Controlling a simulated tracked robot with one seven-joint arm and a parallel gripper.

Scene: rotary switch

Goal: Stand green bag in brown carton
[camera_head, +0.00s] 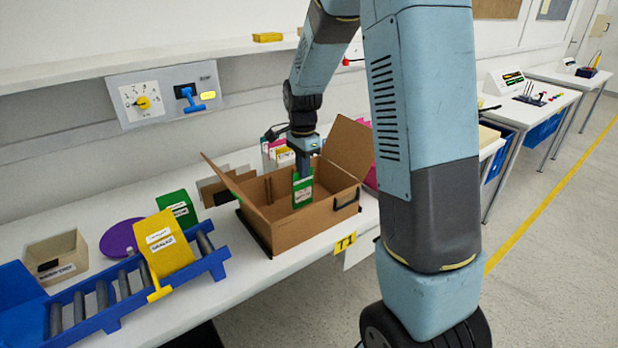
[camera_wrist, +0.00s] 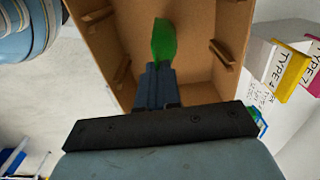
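The brown carton (camera_head: 290,232) stands open on the white table with its flaps spread. The green bag (camera_head: 302,192), with a pale label, is upright over the carton, its lower part within the carton's opening. My gripper (camera_head: 304,166) is above it and shut on its top edge. In the wrist view my gripper's fingers (camera_wrist: 157,82) meet at the green bag (camera_wrist: 164,42), with the brown carton's inner wall (camera_wrist: 110,60) around it. I cannot tell whether the bag touches the carton's floor.
A blue roller tray (camera_head: 112,320) holds a yellow bag (camera_head: 166,244) at the left. A second green bag (camera_head: 177,208), a purple disc (camera_head: 120,238) and a beige bin (camera_head: 58,258) stand behind it. Labelled boxes (camera_wrist: 283,68) are beside the carton. A switch panel (camera_head: 165,94) is on the wall.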

